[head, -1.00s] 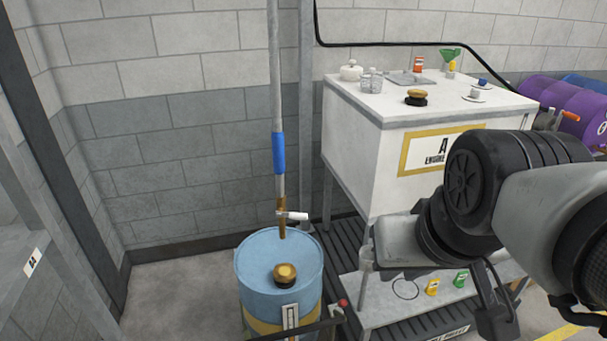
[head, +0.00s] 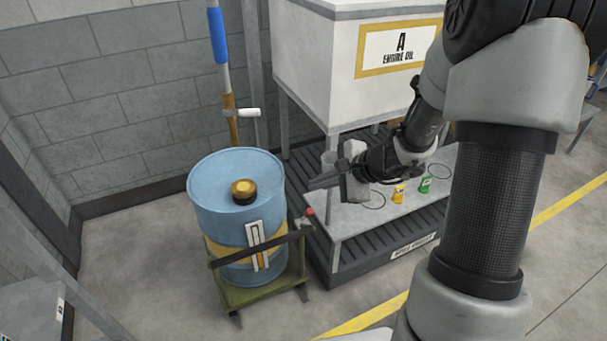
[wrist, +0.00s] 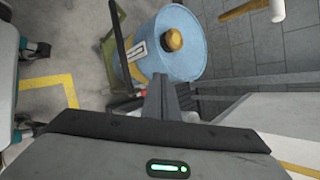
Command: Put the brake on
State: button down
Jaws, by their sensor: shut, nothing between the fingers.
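A blue drum (head: 237,185) with a yellow band stands on a green wheeled cart (head: 262,292) in the head view. A lever with a red knob (head: 309,212) stands at the cart's right side; I take it for the brake. My gripper (head: 311,184) is shut and empty, its fingertips pointing left, a little above the red knob in the picture. I cannot tell the gap in depth.
A dark bar (head: 262,248) crosses the drum's front. A spill pallet (head: 375,262) and low shelf (head: 350,225) lie right of the cart, under the engine oil tank (head: 335,60). Floor in front is clear.

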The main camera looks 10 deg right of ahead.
aim_at(306, 216)
jog(key=w+d+f+m+h+b, duration=0.1)
jog(key=d+f+m, duration=0.3)
jog(key=f, duration=0.5)
jog(key=d+f+m+h+b, duration=0.1)
jog(key=d+f+m, duration=0.3)
jog(key=f, duration=0.6)
jog(key=shift+w+d+t+b, duration=0.3)
jog(key=shift+w+d+b, duration=0.05)
jog(key=shift+d+b, duration=0.3)
jog(key=w+a+f+b, duration=0.2)
jog(key=w+a+f, duration=0.3)
jog(key=w, duration=0.3)
jog(key=shift+a+f+b, duration=0.3)
jog(key=shift+a+f, duration=0.05)
jog(key=shift+a, duration=0.2)
jog(key=shift+w+r, duration=0.1)
jog(key=shift+w, duration=0.1)
